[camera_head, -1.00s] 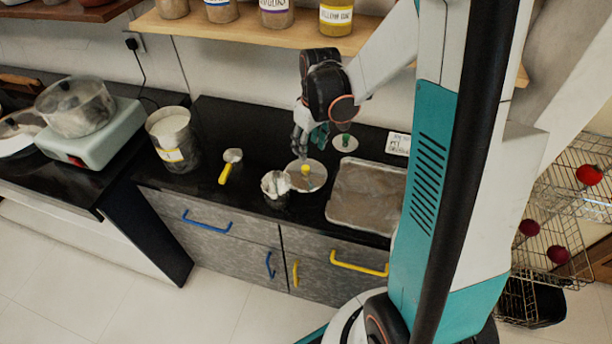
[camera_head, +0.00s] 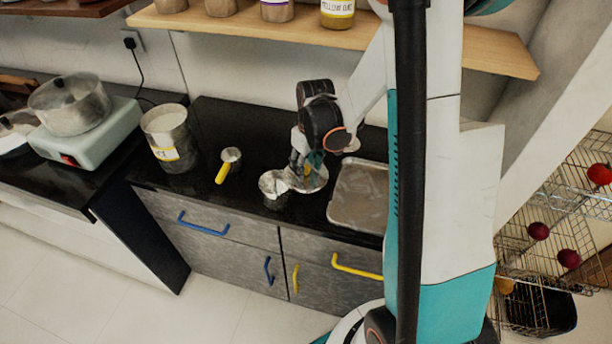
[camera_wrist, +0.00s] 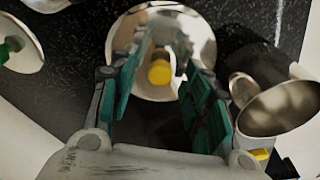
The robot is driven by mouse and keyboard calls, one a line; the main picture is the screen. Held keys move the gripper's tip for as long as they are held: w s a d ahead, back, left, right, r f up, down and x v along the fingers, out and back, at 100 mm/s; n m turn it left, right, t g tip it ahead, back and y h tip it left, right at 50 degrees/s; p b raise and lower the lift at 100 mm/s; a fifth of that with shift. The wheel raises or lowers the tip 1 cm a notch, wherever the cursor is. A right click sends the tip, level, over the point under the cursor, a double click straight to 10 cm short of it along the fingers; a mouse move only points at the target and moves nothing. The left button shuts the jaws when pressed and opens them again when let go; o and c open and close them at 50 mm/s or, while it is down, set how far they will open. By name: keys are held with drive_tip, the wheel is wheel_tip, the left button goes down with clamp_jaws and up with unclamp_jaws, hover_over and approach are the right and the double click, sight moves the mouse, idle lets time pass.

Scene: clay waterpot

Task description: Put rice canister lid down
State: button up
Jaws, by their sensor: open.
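The rice canister lid is a shiny round metal disc with a yellow knob (camera_wrist: 159,72). In the head view the lid (camera_head: 318,182) shows flat at the counter, just right of a small metal pot; I cannot tell whether it fully rests there. My gripper (camera_head: 303,172) is over the lid and partly hides the knob. In the wrist view my gripper (camera_wrist: 165,85) has its teal fingers apart on either side of the knob, with a gap around it. The open canister (camera_head: 170,143) with a yellow label stands at the left on the counter.
The small metal pot (camera_head: 271,186) is close left of the lid. A yellow-handled scoop (camera_head: 229,163) lies left of it. A metal tray (camera_head: 358,194) is to the right. A lid with a green knob (camera_wrist: 14,46) is nearby. A shelf (camera_head: 250,27) runs above.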

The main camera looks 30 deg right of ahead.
sight(307, 168)
drive_tip(key=shift+c, duration=0.5)
clamp_jaws()
drive_tip(key=shift+r, duration=0.2)
wheel_tip(307, 168, up, 20)
drive_tip(key=p, duration=0.7)
drive_tip(key=shift+f, duration=0.15)
